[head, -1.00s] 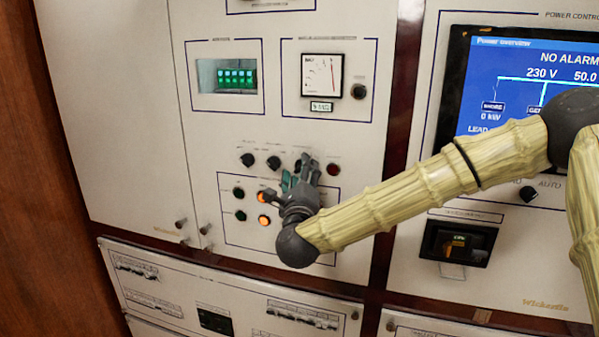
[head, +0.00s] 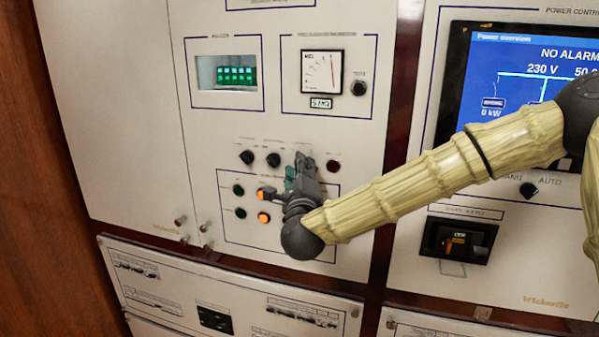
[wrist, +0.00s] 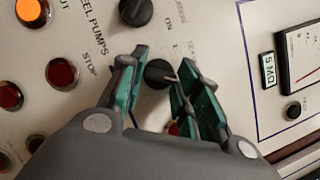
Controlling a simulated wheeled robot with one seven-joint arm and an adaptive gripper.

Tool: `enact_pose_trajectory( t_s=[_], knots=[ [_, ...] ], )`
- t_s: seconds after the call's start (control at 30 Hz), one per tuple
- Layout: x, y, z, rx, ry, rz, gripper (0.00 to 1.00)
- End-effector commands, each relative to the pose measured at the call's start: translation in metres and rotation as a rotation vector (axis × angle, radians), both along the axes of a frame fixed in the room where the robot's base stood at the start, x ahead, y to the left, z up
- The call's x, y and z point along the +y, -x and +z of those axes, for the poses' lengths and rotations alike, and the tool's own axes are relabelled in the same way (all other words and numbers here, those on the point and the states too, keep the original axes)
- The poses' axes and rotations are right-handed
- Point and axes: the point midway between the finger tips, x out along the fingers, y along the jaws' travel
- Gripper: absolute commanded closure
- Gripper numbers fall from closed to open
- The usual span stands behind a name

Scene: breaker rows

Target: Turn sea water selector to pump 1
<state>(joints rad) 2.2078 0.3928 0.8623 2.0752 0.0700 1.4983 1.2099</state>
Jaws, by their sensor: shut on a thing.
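My gripper (head: 302,164) is at the row of rotary knobs on the pale panel in the head view, and it hides the knob there. In the wrist view, a black round selector knob (wrist: 157,73) with a pale pointer line sits between the green-padded fingers of my gripper (wrist: 160,77), which is shut on it.
Two free black knobs (head: 260,159) are left of my gripper, and a red lamp (head: 333,166) is to its right. Lit orange buttons (head: 264,217) are just below left. A meter (head: 322,72) and a blue screen (head: 530,75) are higher up.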

Motion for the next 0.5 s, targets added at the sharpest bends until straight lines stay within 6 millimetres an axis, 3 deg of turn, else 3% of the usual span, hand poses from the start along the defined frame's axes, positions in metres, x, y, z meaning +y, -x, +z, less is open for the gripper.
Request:
enact_pose_trajectory(
  t_s=[0.5],
  knots=[
    [-0.0010,0.0008,0.0064,0.146,0.461,0.000,0.92]
  ],
)
